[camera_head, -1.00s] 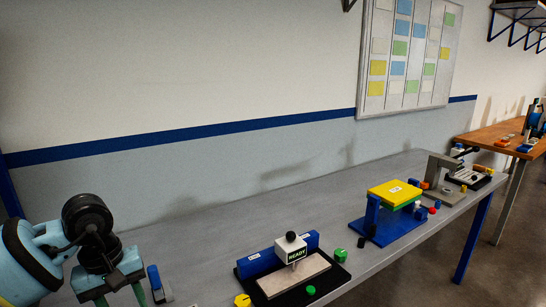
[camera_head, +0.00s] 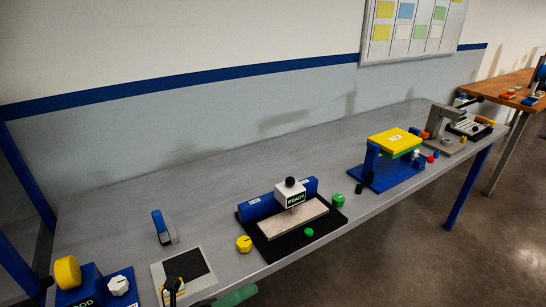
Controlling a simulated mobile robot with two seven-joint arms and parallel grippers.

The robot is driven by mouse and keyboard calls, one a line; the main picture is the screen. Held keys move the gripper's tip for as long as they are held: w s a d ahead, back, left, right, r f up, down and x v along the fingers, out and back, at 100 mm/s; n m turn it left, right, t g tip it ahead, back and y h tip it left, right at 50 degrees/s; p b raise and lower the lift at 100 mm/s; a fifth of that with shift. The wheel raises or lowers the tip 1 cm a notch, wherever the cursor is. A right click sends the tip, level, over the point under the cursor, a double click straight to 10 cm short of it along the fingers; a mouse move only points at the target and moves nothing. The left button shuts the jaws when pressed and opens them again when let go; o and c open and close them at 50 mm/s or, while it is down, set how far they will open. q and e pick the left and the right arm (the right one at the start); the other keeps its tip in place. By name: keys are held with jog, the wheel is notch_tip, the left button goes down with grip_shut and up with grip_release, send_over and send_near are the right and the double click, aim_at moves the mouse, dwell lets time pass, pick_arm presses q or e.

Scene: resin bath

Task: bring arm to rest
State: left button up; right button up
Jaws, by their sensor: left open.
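The rest of the gripper and my left arm are out of the picture. Nothing is seen held. My right gripper is not in view.
Nearest are a grey plate with a dark pad (camera_head: 183,269), a small blue-and-grey block (camera_head: 162,228) and a blue unit with a yellow disc (camera_head: 67,271). A READY fixture (camera_head: 290,192), yellow-topped blue stand (camera_head: 394,141) and grey press (camera_head: 442,125) stand farther right. The bench's back strip is clear.

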pick_arm(q)
jog(key=s+a+f+n+t+y, duration=0.3)
jog(key=a+f+n+y, duration=0.35)
jog(key=n, duration=0.65)
jog(key=s+a+f+n+t+y, duration=0.2)
jog(key=a+f+n+t+y, duration=0.15)
jog(key=f+n+y, duration=0.65)
jog(key=s+a+f+n+g, duration=0.2)
jog(key=s+f+n+g, duration=0.1)
jog(key=s+f+n, duration=0.3)
jog(key=s+a+f+n+g+y, duration=0.1)
jog(key=s+a+f+n+g, duration=0.1)
jog(key=s+f+n, duration=0.4)
jog(key=s+g, duration=0.1)
jog(key=s, duration=0.2)
jog(key=shift+s+a, duration=0.2)
jog(key=shift+s, duration=0.15)
jog(key=shift+g, duration=0.25)
